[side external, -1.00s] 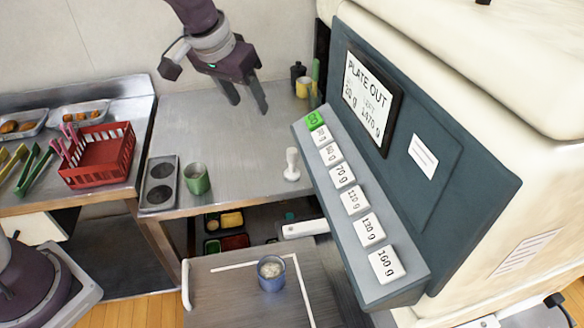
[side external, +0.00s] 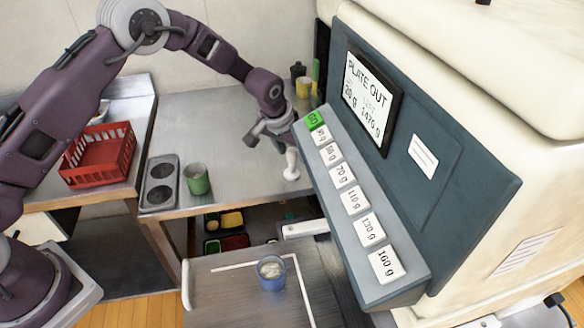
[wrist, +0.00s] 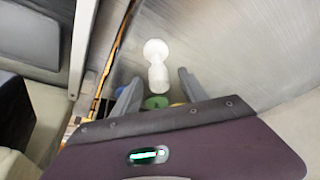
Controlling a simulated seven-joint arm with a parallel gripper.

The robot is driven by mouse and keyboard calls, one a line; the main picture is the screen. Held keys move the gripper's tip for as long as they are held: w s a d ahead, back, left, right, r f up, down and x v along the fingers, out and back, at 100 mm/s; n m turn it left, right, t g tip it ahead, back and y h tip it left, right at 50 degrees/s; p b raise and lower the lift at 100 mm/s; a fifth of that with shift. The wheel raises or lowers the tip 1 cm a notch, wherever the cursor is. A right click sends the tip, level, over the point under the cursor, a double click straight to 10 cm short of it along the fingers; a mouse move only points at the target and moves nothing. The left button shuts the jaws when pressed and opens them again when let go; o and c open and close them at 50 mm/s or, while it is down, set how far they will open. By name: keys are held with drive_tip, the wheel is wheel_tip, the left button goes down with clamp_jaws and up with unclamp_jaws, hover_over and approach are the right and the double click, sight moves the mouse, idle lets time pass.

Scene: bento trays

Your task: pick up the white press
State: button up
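The white press (side external: 291,170) stands upright on the steel counter (side external: 235,110), beside the button panel of the machine. My gripper (side external: 277,147) is low over the counter at the press, and its fingers partly cover the press's top in the side view. In the wrist view the press (wrist: 156,52) shows as a rounded end and a narrower body, just beyond and between my gripper's two fingers (wrist: 156,82). The fingers are spread apart, with a gap to the press on each side.
The machine's sloped button panel (side external: 343,175) stands close on the right of my gripper. A green cup (side external: 196,180) and a two-hole tray (side external: 159,183) are to the left. A yellow cup (side external: 303,87) and dark bottle are behind. A blue cup (side external: 272,274) stands in front, lower.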

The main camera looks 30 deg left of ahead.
clamp_jaws()
idle(1.3)
